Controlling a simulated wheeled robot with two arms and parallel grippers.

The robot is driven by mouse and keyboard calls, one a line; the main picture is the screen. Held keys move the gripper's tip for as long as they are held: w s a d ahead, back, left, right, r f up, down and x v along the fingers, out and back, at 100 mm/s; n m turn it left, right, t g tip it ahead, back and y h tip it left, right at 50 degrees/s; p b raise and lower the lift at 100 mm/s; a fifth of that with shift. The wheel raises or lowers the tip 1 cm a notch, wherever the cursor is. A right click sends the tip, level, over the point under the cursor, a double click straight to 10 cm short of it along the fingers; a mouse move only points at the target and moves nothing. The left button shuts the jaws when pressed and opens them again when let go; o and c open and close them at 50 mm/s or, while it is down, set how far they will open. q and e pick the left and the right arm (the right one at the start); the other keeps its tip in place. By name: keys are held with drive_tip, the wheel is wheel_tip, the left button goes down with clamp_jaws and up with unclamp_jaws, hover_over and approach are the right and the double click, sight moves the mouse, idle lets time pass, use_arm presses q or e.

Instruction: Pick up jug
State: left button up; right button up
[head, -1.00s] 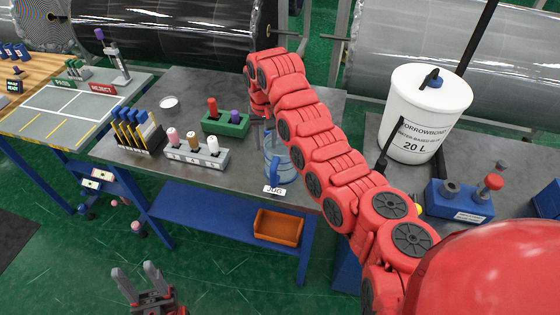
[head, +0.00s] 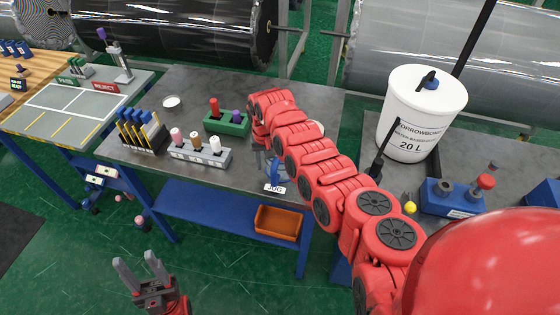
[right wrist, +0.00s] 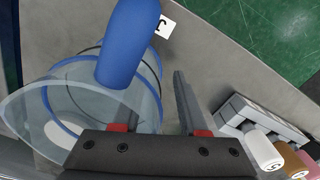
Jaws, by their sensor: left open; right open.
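The jug (head: 268,166) stands on the grey workbench by its front edge, largely hidden behind my right arm in the head view. A white JUG label (head: 274,188) is at the bench edge. In the right wrist view the clear jug (right wrist: 60,122) has a blue rim and a thick blue handle (right wrist: 128,45). My right gripper (right wrist: 155,100) is open, its fingers close to the handle; one finger overlaps the jug's wall. I cannot tell whether they touch. My left gripper (head: 138,268) is open and empty, in front of the bench.
On the bench are a grey holder (head: 200,154) with several capped pieces, a green holder (head: 227,123), a rack of yellow-and-blue tools (head: 140,131) and a white dish (head: 171,102). A white bucket (head: 420,115) stands right. An orange bin (head: 278,222) sits on the lower shelf.

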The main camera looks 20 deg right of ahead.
clamp_jaws()
idle(1.4)
